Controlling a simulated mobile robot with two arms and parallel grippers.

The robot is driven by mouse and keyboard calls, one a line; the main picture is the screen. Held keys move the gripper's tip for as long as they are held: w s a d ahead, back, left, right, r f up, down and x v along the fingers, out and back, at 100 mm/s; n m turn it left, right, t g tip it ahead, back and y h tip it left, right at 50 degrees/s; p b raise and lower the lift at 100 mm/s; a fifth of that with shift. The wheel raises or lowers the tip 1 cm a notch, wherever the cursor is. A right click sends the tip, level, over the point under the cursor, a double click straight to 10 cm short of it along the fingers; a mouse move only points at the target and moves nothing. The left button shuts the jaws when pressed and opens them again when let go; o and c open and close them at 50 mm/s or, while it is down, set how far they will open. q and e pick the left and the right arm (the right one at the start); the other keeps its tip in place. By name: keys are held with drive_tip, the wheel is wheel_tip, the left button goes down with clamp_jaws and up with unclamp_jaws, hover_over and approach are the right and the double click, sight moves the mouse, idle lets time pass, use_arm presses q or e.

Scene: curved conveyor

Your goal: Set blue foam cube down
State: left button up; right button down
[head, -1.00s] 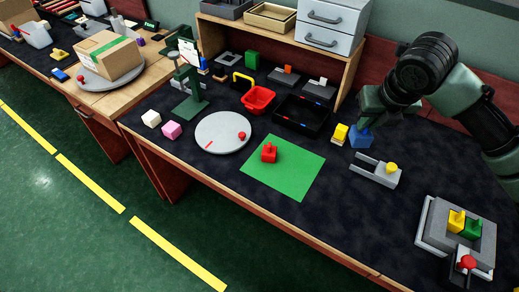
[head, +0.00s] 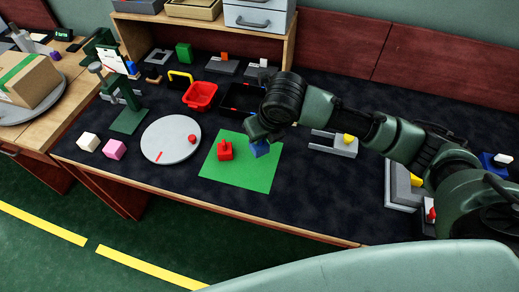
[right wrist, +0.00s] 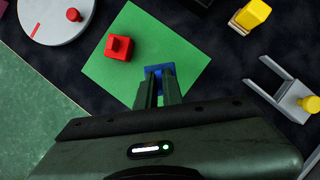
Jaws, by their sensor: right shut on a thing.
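The blue foam cube (head: 260,149) is between the fingers of my right gripper (head: 257,137), over the right part of the green mat (head: 240,177). In the right wrist view the blue cube (right wrist: 154,70) shows just past the fingertips of my shut right gripper (right wrist: 160,88), and the fingers hide part of it. I cannot tell whether its underside touches the mat. A red block with a knob (head: 225,150) stands on the mat to the left of the cube, apart from it. My left gripper is not in view.
A grey round disc (head: 171,141) with a red knob lies left of the mat. A grey fork-shaped fixture (head: 332,143) with a yellow knob lies to the right. A red bin (head: 200,96) and a black tray (head: 240,98) are behind. The mat's front part is clear.

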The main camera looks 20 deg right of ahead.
sight(260, 151)
drive_tip(key=shift+f, duration=3.3)
drive_tip(key=shift+f, duration=0.1)
drive_tip(key=c, duration=1.6)
unclamp_jaws()
drive_tip(key=shift+o, duration=0.2)
drive_tip(key=v, duration=1.2)
